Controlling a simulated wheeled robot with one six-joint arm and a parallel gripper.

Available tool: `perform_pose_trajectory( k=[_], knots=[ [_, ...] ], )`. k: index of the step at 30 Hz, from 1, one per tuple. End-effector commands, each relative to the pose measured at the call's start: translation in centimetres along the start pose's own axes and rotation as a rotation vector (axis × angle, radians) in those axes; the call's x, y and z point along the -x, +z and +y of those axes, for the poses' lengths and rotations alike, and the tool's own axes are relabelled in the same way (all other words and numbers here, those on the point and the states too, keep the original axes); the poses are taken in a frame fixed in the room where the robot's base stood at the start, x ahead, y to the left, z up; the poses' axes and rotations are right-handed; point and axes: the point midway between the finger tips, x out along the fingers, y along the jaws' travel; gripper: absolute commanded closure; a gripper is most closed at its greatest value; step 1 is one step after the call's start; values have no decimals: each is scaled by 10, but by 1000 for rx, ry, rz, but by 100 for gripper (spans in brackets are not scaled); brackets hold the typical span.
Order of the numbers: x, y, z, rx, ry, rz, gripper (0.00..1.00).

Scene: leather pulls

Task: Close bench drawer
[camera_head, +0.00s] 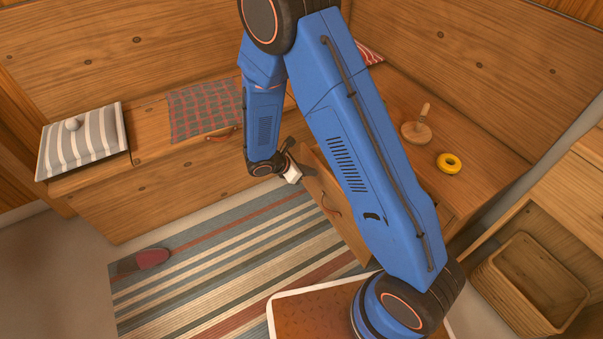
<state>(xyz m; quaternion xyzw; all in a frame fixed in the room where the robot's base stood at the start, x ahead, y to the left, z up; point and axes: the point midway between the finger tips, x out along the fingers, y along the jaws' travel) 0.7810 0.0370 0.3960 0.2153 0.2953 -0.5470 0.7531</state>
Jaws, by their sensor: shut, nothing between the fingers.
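The wooden bench drawer (345,226) stands pulled out from the bench under the right-hand seat. Its front faces lower left and carries a leather pull (330,207). My blue arm crosses in front of the drawer and hides most of its inside. My gripper (297,177) is shut and empty, near the upper left end of the drawer front. I cannot tell whether it touches the drawer. The wooden bench (180,195) runs along the back and turns along the right side.
A striped cushion (85,143), a checked cloth (203,108) and another leather pull (222,136) are on the bench at left. A wooden peg stand (417,128) and yellow ring (449,163) sit at right. A striped rug (215,270) with a slipper (153,257) covers the floor. A basket (530,285) stands lower right.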

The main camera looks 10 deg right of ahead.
Motion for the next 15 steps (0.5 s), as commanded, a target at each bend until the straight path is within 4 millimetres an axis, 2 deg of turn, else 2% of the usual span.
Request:
perform_pose_trajectory(
  k=[6,15],
  knots=[
    [-11,10,0,0,-1,-1,100],
    [-12,11,0,1,-1,0,100]
  ],
)
